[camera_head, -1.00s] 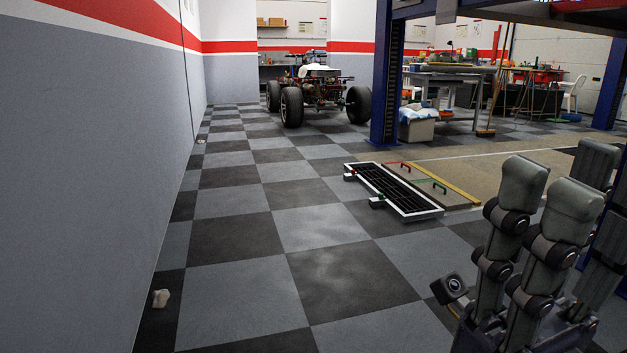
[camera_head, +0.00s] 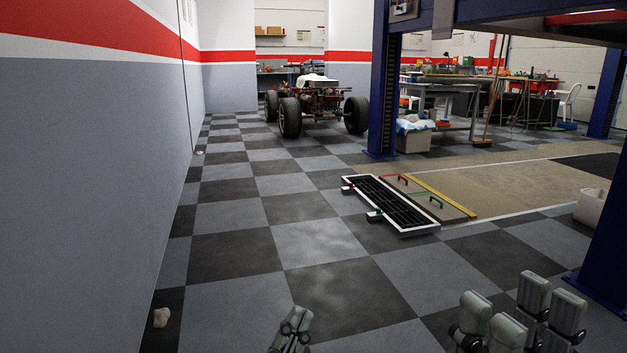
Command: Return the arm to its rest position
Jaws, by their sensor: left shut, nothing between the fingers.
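My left gripper (camera_head: 293,328) shows at the bottom edge, left of centre, low over the checkered floor. Its fingers are together and nothing is between them. My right gripper (camera_head: 521,314) is at the bottom right, with its grey padded fingers pointing up and a gap between them. It looks empty. The lower parts of both grippers and most of both arms are cut off by the bottom edge.
A grey wall (camera_head: 90,180) runs along the left, with a small pale lump (camera_head: 161,317) at its foot. A framed floor grate (camera_head: 390,205) lies ahead. A blue post (camera_head: 606,220) stands at right, beside a white bin (camera_head: 588,207). The middle floor is clear.

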